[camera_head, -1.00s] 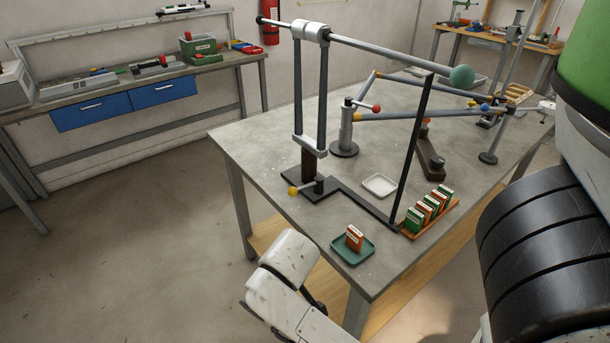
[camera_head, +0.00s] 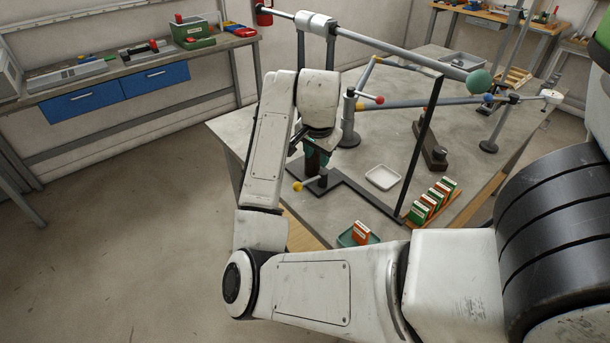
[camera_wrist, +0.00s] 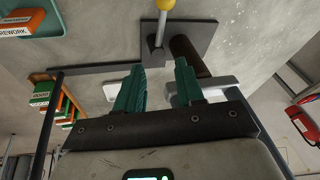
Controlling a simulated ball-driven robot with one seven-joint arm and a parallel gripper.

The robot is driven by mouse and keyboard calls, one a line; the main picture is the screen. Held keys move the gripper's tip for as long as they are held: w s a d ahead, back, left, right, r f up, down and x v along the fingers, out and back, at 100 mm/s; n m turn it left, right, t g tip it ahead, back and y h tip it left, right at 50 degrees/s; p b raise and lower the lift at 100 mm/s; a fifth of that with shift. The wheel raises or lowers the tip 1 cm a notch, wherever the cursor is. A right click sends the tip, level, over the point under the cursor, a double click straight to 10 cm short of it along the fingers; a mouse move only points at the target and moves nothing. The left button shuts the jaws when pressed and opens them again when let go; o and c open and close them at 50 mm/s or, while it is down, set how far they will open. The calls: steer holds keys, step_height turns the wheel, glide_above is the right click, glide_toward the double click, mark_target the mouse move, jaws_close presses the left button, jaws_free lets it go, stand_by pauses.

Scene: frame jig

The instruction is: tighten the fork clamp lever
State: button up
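A lever with a yellow knob (camera_head: 297,187) sits low on the black base plate (camera_head: 372,205) of the frame jig, its arm running to a dark hub. The knob is at the top edge of the wrist view (camera_wrist: 165,5), with the lever arm below it. My gripper (camera_head: 318,158) is over that plate in the head view, its green fingers partly hidden by my wrist. In the wrist view my gripper (camera_wrist: 159,72) is open, with nothing between its fingers; the lever is beyond the fingertips, apart from them. The lower part of the fork (camera_head: 331,52) is hidden by my arm.
A red-knobbed lever (camera_head: 378,99) stands on a grey post behind. A thin black upright (camera_head: 426,140) rises from the plate's right end.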

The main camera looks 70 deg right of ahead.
mark_target(303, 183)
steer(key=w+f+m+y, duration=0.1)
steer(key=f, duration=0.2)
steer(key=w+f+m+p, duration=0.1)
steer(key=f, duration=0.2)
steer(key=w+f+m+y, duration=0.1)
steer(key=f, duration=0.2)
steer(key=shift+w+a+f+t+y+p, duration=0.1)
steer(key=shift+a+t+y+p, duration=0.05)
steer(key=shift+t+y+p, duration=0.15)
steer(key=shift+c, duration=0.2)
jaws_close()
stand_by(0.6)
